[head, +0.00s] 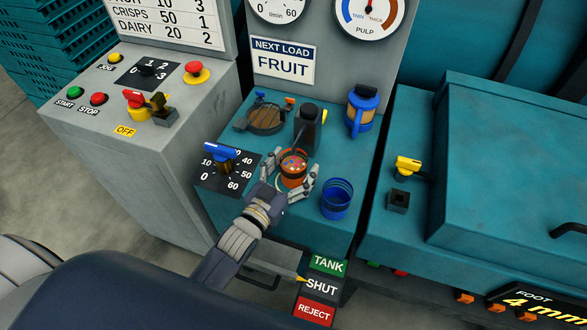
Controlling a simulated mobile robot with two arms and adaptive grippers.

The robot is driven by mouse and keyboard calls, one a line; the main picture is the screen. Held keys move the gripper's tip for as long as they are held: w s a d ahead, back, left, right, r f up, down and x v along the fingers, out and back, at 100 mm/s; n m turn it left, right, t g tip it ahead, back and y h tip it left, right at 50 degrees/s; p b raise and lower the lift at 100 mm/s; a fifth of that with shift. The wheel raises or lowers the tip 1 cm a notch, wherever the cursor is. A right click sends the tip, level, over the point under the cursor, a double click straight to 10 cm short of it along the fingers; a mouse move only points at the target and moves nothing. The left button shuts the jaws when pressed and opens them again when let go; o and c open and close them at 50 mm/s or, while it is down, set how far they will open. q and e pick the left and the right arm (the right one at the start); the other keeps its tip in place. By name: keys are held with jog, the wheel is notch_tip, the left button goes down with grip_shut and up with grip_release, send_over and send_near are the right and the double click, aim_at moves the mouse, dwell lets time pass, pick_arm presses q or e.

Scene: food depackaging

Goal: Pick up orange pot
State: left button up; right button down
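The orange pot (293,181) stands on the teal bench top (318,226), with small colourful bits showing inside its rim. My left gripper (292,164) reaches in from the lower left, with one finger on the pot's left and the other on its right front. The fingers are spread wider than the pot, and it sits between them. Whether either finger touches it is too small to tell. The lower part of the pot is partly hidden by the gripper. My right gripper is not in view.
A dark grey container (306,132) stands close behind the pot. A blue ringed cup (337,200) is to the right, a blue-and-orange jug (361,108) behind right, and a round strainer (265,116) behind left. A blue-handled dial (222,158) is left of the gripper.

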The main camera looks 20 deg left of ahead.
pick_arm(q)
jog(key=c, duration=1.1)
jog(key=shift+o, duration=0.2)
